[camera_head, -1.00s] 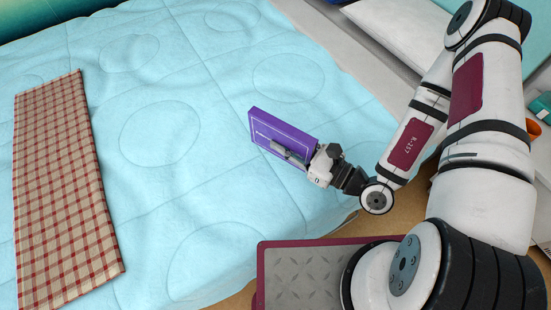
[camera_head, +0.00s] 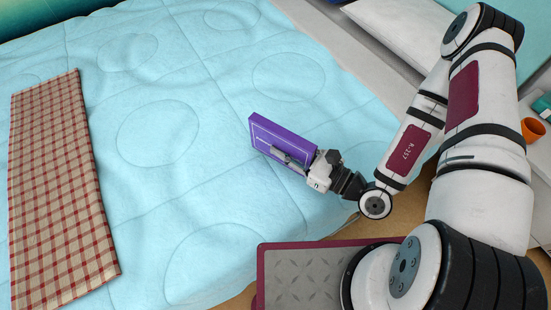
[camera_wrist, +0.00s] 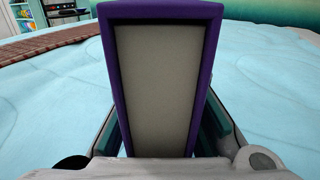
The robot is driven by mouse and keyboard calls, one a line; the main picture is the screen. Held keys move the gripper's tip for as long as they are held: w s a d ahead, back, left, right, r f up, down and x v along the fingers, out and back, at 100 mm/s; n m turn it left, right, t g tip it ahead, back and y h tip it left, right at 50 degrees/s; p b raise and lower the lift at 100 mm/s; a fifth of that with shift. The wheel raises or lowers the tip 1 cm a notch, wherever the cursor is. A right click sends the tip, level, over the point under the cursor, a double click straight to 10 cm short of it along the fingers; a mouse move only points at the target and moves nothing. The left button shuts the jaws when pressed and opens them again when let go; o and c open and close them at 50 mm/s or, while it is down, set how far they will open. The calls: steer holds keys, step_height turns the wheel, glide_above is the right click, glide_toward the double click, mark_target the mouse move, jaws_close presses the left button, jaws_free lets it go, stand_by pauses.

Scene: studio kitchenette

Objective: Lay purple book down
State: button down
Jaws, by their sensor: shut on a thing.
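The purple book (camera_head: 280,138) is in my gripper (camera_head: 290,161), over the light blue bed (camera_head: 215,215) near its right side. In the head view its broad purple cover faces the camera and the book is tilted. In the wrist view the book (camera_wrist: 208,60) stands on end between the two fingers (camera_wrist: 163,130), with its pale page edges facing the camera. My gripper is shut on it. I cannot tell whether the book's lower edge touches the bed.
A red and beige checked cloth (camera_head: 62,190) lies along the left of the bed. A white pillow (camera_head: 400,35) is at the top right. An orange cup (camera_head: 532,129) stands at the right edge. The middle of the bed is clear.

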steer(key=shift+f+b, duration=0.5)
steer(key=shift+f, duration=0.45)
steer(key=c, duration=1.4)
jaws_free()
steer(key=shift+o, duration=0.2)
